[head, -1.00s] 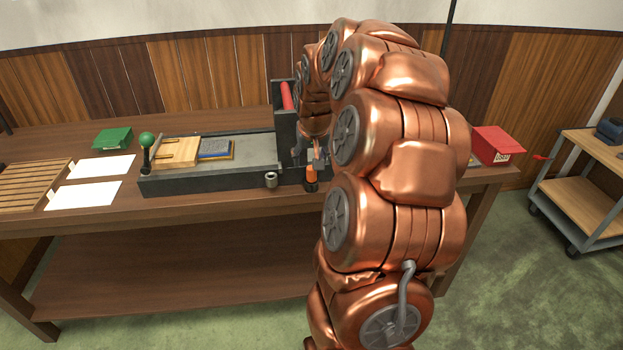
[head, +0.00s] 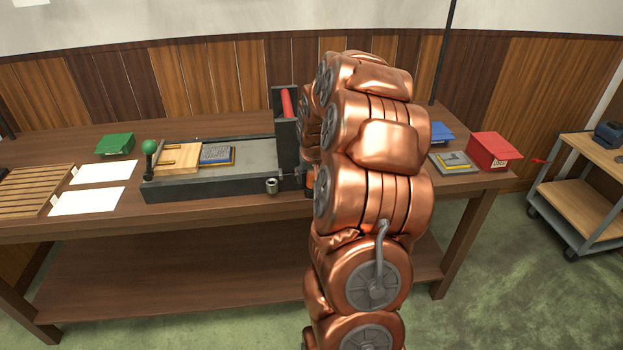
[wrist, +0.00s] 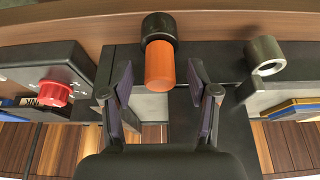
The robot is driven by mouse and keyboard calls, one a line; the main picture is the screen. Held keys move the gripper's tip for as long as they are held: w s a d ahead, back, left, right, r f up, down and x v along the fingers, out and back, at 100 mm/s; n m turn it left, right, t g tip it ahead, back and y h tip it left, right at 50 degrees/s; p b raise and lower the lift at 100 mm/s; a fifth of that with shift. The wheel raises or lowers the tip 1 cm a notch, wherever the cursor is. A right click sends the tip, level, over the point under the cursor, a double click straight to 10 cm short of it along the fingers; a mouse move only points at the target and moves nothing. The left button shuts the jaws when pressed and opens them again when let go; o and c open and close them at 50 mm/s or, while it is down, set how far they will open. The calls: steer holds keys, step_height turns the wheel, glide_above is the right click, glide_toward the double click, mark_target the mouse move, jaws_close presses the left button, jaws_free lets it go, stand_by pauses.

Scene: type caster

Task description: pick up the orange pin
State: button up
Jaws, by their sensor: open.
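The orange pin (wrist: 160,65) shows in the wrist view as a short orange cylinder with one end in a black round holder (wrist: 158,26). My gripper (wrist: 160,78) is open, with one finger on each side of the pin's free end. I cannot tell whether either finger touches it. In the head view my copper arm covers most of the pin; a sliver of orange (head: 309,181) shows at the arm's left edge. My gripper's fingers are hidden there.
A grey metal ring (wrist: 265,56) sits beside the pin. A red knob (wrist: 55,92) is on the other side. The dark machine (head: 220,186) with a green-balled lever (head: 148,147) stands on the wooden table (head: 100,219). A red box (head: 494,150) is at right.

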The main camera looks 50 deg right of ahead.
steer(key=shift+w+f, duration=0.1)
steer(key=shift+f, duration=0.2)
steer(key=shift+c, duration=0.4)
jaws_close()
